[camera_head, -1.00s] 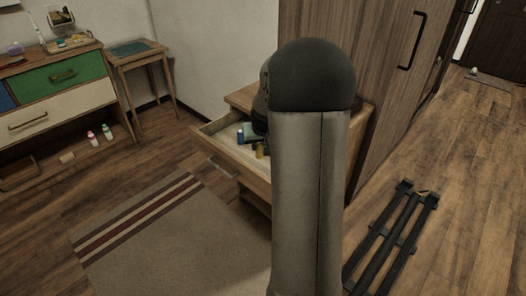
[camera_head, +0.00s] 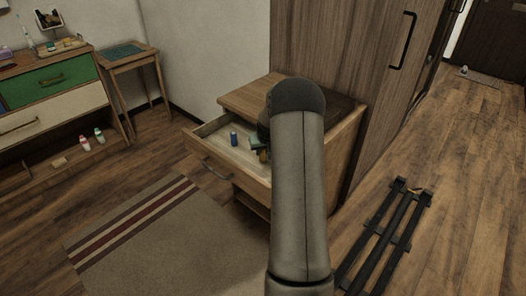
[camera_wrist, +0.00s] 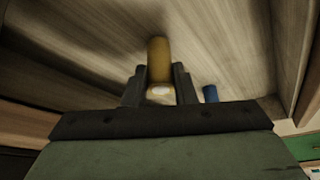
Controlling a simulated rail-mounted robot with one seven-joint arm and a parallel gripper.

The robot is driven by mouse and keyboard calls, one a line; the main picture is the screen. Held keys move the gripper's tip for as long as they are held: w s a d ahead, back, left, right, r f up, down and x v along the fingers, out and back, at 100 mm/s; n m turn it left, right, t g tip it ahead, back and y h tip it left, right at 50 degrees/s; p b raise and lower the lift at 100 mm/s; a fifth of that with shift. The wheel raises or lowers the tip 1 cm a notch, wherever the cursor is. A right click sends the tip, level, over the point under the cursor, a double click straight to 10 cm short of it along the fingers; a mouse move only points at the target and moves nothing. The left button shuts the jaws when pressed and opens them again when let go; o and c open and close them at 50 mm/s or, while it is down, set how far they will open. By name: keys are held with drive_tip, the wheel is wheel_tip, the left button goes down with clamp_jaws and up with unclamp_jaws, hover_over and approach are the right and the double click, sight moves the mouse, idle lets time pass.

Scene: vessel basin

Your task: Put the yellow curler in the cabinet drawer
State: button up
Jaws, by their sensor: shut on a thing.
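The yellow curler (camera_wrist: 158,58) is held between the two fingers of my gripper (camera_wrist: 160,85) in the wrist view. It is inside or just above the open cabinet drawer (camera_head: 214,141), whose pale wooden interior fills much of the wrist view. I cannot tell whether the curler touches the drawer floor. In the head view, only a small part of the yellow curler (camera_head: 263,156) shows beside my arm. My arm hides most of the gripper and the drawer's right part there.
A blue curler (camera_head: 234,139) stands in the drawer, near my gripper; it also shows in the wrist view (camera_wrist: 210,93). A tall wardrobe (camera_head: 345,60) stands right of the cabinet (camera_head: 245,100). A striped rug (camera_head: 170,240) lies in front. Black rails (camera_head: 385,235) lie on the floor at right.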

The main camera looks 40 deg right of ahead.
drive_tip(key=shift+f, duration=0.25)
drive_tip(key=shift+f, duration=0.25)
drive_tip(key=o, duration=1)
drive_tip(key=shift+r, duration=0.1)
